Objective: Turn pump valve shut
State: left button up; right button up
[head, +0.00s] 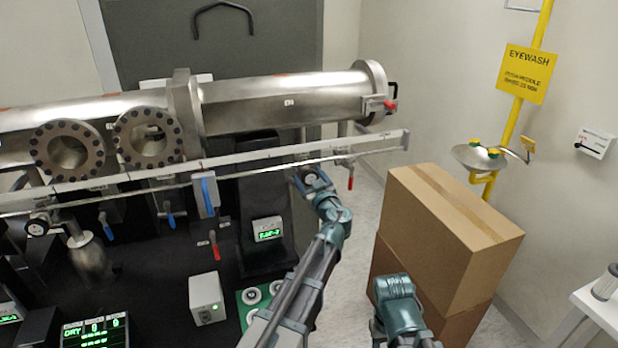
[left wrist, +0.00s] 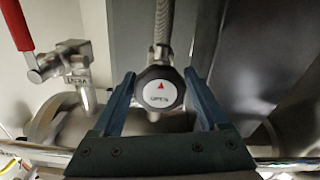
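The pump valve is a dark round knob with a white face (left wrist: 160,93), a red arrow pointing up and lettering that seems to read OPEN. In the left wrist view it sits between the two blue fingers of my left gripper (left wrist: 161,88), which are apart on either side of it. I cannot tell whether they touch it. In the head view my left gripper (head: 306,178) is below the metal rail, near the right end of the big steel pipe. The knob is mostly hidden there. Of my right arm only a link shows; its gripper is out of view.
A steel pipe (head: 285,101) and a rail (head: 250,160) run above the gripper. A red-handled valve (left wrist: 20,30) is at upper left in the wrist view. Stacked cardboard boxes (head: 440,225) stand to the right. A grey box (head: 207,298) sits on the dark bench.

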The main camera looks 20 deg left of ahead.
pick_arm(q)
jog(key=c, duration=1)
jog(key=shift+o, duration=0.2)
